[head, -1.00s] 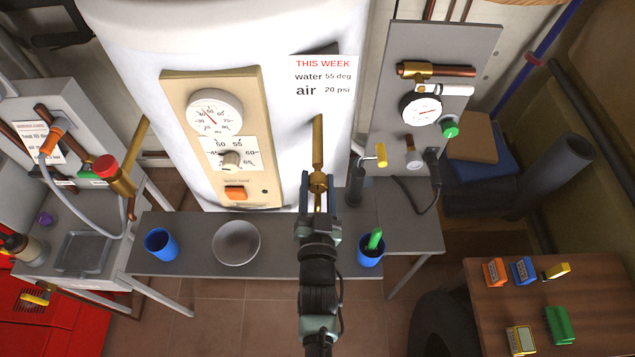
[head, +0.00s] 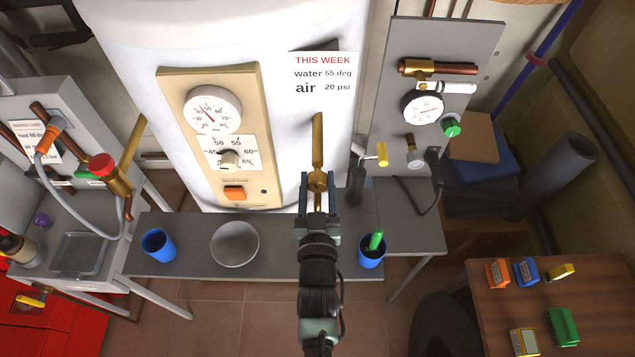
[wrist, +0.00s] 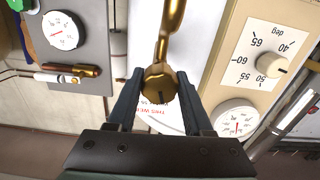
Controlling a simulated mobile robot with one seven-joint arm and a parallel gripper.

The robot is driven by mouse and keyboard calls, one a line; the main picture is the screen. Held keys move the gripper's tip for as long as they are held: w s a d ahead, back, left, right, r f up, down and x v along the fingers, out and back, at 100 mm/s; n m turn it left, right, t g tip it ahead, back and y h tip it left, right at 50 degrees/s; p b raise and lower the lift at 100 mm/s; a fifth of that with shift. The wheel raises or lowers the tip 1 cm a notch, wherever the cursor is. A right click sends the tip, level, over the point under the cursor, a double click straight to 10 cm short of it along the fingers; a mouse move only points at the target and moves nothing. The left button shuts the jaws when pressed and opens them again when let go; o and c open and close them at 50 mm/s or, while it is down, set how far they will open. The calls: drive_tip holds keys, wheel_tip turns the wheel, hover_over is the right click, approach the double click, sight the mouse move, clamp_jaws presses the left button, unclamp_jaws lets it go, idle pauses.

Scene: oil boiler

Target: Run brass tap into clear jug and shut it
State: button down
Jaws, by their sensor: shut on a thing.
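The brass tap (head: 317,145) sticks out from the front of the white boiler, and its spout runs down toward my gripper. My gripper (head: 317,185) is shut on the round brass part at the tap's lower end, one finger on each side. In the wrist view the brass tap (wrist: 161,88) sits between the two dark fingers of my gripper (wrist: 160,95). I see no water running. I cannot make out a clear jug in either view; my arm hides part of the bench below the tap.
The grey bench (head: 195,258) carries a blue cup (head: 158,245), a grey bowl (head: 235,244) and a blue cup holding something green (head: 371,254). A black handheld tool (head: 356,183) stands close right of my gripper. A gauge panel (head: 435,90) stands behind it.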

drive_tip(key=shift+c, duration=1.5)
unclamp_jaws()
drive_tip(key=s+b, duration=0.2)
drive_tip(key=s, duration=1.1)
drive_tip(key=shift+b, duration=0.35)
